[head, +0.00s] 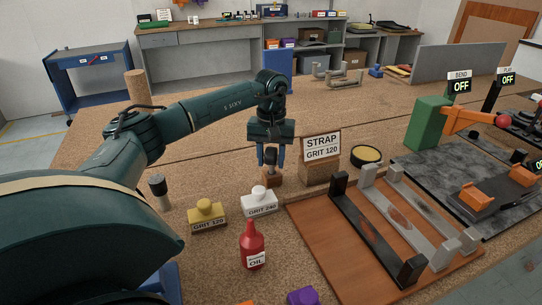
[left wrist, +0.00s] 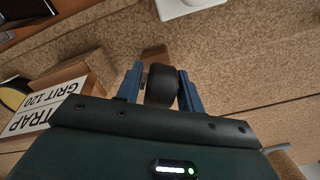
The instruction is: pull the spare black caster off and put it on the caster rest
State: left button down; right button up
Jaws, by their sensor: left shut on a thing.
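My left gripper (head: 270,158) points down over the middle of the bench, beside the strap sign. It is shut on the black caster (head: 270,154), whose dark wheel sits between the blue fingers in the left wrist view (left wrist: 161,86). A small brown wooden block (head: 271,180) is directly below the caster. I cannot tell whether the caster touches it, or whether this block is the caster rest. The caster's lower end is mostly hidden in the wrist view. My right gripper is not in view.
The strap sign block (head: 320,158) stands close to the right of the gripper. A white grit block (head: 260,203), a yellow grit block (head: 207,217) and a red oil bottle (head: 252,247) are nearer. A wooden tray (head: 325,249) with metal bars lies right. The bench behind is largely clear.

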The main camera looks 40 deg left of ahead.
pick_arm(q)
jog(key=shift+f+b, duration=0.65)
jog(key=shift+f, duration=0.6)
jog(key=c, duration=0.8)
grip_release()
jog(key=r, duration=1.3)
jog(key=shift+w+a+r, duration=0.1)
jog(key=shift+w+r, duration=0.05)
jog(key=shift+w, duration=0.05)
